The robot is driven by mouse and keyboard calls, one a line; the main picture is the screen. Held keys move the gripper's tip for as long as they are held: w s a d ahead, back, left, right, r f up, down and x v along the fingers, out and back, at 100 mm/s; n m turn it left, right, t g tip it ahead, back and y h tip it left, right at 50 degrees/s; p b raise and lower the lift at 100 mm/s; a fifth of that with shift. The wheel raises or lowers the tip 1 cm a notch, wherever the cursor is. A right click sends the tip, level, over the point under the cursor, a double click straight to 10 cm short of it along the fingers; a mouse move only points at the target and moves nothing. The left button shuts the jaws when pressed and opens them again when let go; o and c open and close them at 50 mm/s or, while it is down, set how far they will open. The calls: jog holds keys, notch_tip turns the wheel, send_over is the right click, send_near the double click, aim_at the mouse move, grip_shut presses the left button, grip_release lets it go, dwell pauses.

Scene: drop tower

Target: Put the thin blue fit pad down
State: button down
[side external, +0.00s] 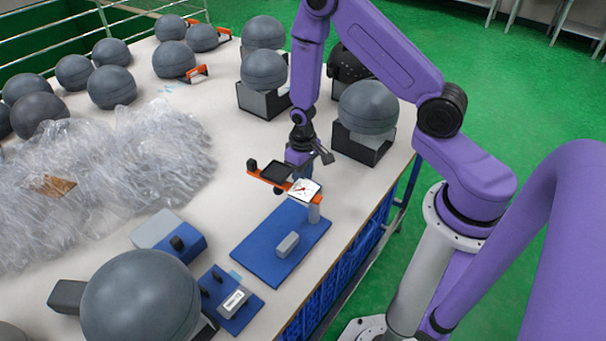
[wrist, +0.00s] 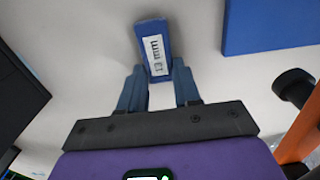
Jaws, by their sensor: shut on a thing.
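The thin blue fit pad (wrist: 154,38), with a white printed label, sits between the two fingertips in the wrist view. My gripper (wrist: 158,80) is shut on its near end, and the far end sticks out beyond the tips. In the side view my gripper (side external: 300,157) is low over the white table, behind an orange gauge fixture (side external: 268,181). I cannot make out the pad clearly there, nor tell whether it touches the table.
A blue plate (side external: 262,254) carries a grey block (side external: 288,244) and a post under the fixture's white dial (side external: 304,189). Black stands with grey balls (side external: 367,107) are behind. Clear plastic wrap (side external: 110,180) covers the left. Bare table (side external: 215,225) lies between.

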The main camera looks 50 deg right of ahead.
jog(key=shift+f, duration=0.15)
jog(key=c, duration=0.8)
grip_release()
notch_tip(320, 180, up, 11)
jog(key=s+a+r+n, duration=0.3)
jog(key=s+a+r, duration=0.1)
jog(key=a+r, duration=0.15)
jog(key=s+a+r+n, duration=0.1)
jog(key=s+r+n, duration=0.2)
jog(key=s, duration=0.3)
jog(key=s+a+r+n, duration=0.1)
jog(key=s+r+n, duration=0.2)
jog(key=s, duration=0.4)
jog(key=s+a+r+n, duration=0.1)
jog(key=s+r+n, duration=0.2)
jog(key=s, duration=0.3)
jog(key=shift+s+r, duration=0.15)
jog(key=shift+s, duration=0.1)
jog(key=shift+o, duration=0.6)
jog(key=shift+s+d+r+n, duration=0.1)
jog(key=shift+s+n, duration=0.2)
